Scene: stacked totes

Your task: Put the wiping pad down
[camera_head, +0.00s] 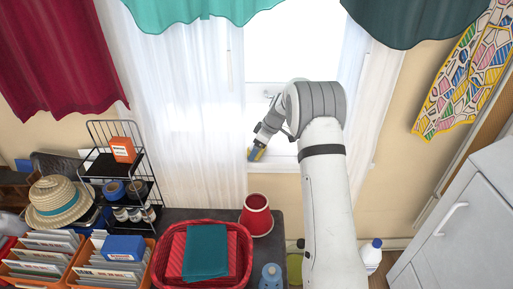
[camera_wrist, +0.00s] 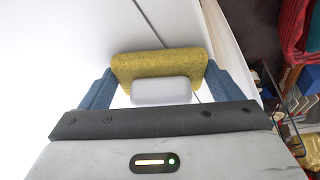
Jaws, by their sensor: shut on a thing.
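The wiping pad (camera_wrist: 160,66) has a yellow sponge-like face and a pale grey grip block. In the wrist view my gripper (camera_wrist: 160,90) is shut on it, with a blue finger on each side. The yellow face points away from my wrist, towards a white surface with a thin dark line. I cannot tell whether the pad touches that surface.
A dark table below holds a red basket (camera_head: 161,262) with folded cloths, a red pot (camera_head: 257,212), orange file boxes and a blue bottle (camera_head: 271,275). A black rack (camera_head: 119,165) and straw hat stand left. A grey-white cabinet (camera_head: 462,225) stands right. White curtains hang beside the window.

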